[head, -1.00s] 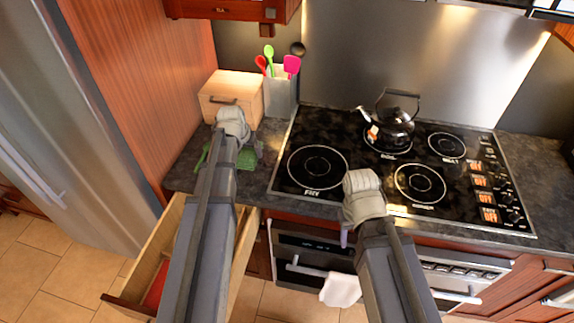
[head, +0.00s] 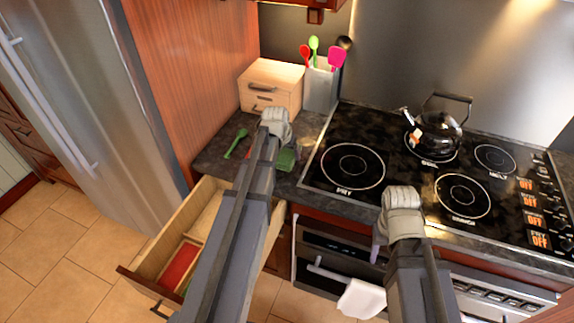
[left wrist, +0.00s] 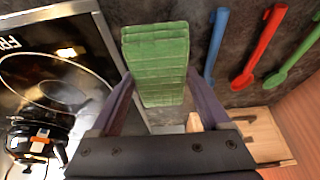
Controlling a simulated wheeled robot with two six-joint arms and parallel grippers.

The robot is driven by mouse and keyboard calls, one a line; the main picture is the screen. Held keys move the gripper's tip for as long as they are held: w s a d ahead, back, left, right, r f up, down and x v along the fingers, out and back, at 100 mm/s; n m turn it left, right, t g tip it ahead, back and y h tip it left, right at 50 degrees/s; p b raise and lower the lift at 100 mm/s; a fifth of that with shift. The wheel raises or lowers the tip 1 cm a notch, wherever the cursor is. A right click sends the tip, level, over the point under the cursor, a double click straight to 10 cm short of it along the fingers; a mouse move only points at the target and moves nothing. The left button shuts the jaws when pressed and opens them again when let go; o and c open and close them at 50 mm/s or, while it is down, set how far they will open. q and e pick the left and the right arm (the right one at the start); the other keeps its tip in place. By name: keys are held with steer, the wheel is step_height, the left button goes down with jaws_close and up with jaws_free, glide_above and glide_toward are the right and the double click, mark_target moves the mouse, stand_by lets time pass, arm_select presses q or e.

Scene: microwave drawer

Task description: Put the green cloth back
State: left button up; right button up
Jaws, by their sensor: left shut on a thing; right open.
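The green cloth (head: 287,160) is a folded, flat pad; it also shows in the left wrist view (left wrist: 157,55). My left gripper (head: 276,130) is over the counter left of the cooktop, shut on the cloth, which sits between its two fingers in the left wrist view. In the head view my arm hides part of the cloth. My right gripper (head: 402,205) is open and empty at the cooktop's front edge. An open wooden drawer (head: 150,262) stands below the counter at the left, with a red item (head: 180,265) inside; my left arm covers part of it.
A green spoon (head: 237,143) lies on the counter; red (left wrist: 262,50) and blue (left wrist: 216,42) utensils lie beside the cloth in the left wrist view. A wooden box (head: 271,86), a utensil holder (head: 321,88) and a kettle (head: 437,132) stand behind. A fridge (head: 85,90) bounds the left.

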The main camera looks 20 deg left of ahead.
arm_select(q)
steer(key=shift+f+b, duration=1.8)
steer(key=shift+f, duration=0.2)
steer(key=o, duration=1)
steer(key=shift+r, duration=0.1)
steer(key=shift+p+v, duration=0.6)
steer(key=shift+v, duration=0.15)
steer(key=p+v, duration=1)
steer(key=shift+s+r, duration=0.15)
steer(key=shift+r, duration=0.2)
